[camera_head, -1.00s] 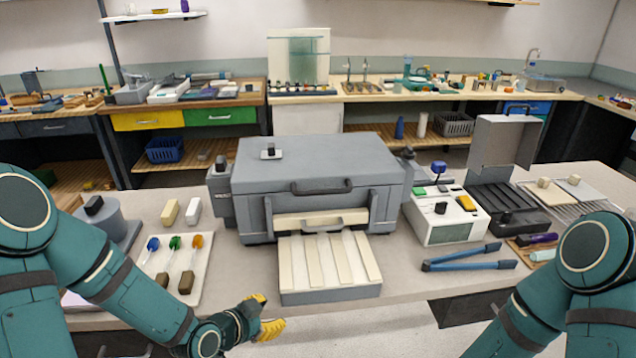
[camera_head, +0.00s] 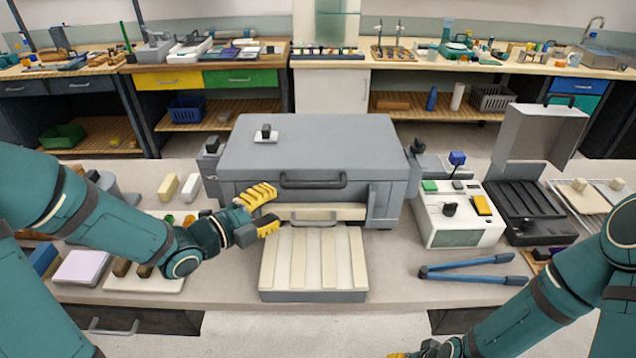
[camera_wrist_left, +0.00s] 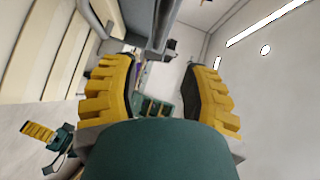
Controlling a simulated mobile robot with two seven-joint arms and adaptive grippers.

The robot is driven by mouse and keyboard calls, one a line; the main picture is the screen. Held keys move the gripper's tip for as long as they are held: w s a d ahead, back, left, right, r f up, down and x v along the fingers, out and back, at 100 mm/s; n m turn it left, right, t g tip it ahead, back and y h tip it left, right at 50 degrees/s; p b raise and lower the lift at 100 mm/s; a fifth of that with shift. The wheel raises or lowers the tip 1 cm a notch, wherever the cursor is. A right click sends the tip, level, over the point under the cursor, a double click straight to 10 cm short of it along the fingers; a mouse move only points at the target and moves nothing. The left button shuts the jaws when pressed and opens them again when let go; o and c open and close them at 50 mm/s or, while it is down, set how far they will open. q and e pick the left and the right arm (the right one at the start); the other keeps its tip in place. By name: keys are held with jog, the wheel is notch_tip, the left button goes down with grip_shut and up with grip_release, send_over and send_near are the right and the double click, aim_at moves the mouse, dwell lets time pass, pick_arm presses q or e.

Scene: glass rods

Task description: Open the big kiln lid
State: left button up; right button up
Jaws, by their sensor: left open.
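The big kiln is a grey box in the middle of the bench, and its wide lid (camera_head: 340,142) is down. A dark bar handle (camera_head: 313,182) runs along the lid's front edge. My left gripper (camera_head: 273,209) is open, its yellow fingers pointing right, just left of the handle and in front of the kiln's left front. I see nothing between its fingers in the left wrist view (camera_wrist_left: 160,70). My right gripper (camera_head: 399,355) shows only a yellow edge at the bottom of the head view. Its yellow finger also shows in the wrist view (camera_wrist_left: 40,131).
A slatted cream shelf (camera_head: 313,262) juts out in front of the kiln. A white control box (camera_head: 458,222) and blue-handled tongs (camera_head: 472,269) are to the right. Small blocks (camera_head: 180,187) and a tray of tools (camera_head: 145,282) are to the left.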

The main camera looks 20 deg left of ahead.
aim_at(310, 188)
pick_arm(q)
jog(key=x, duration=1.2)
jog(key=shift+w+d+f+b, duration=0.1)
jog(key=shift+w+d+b, duration=0.1)
jog(key=shift+w+b, duration=0.1)
jog(key=shift+s, duration=0.1)
grip_shut()
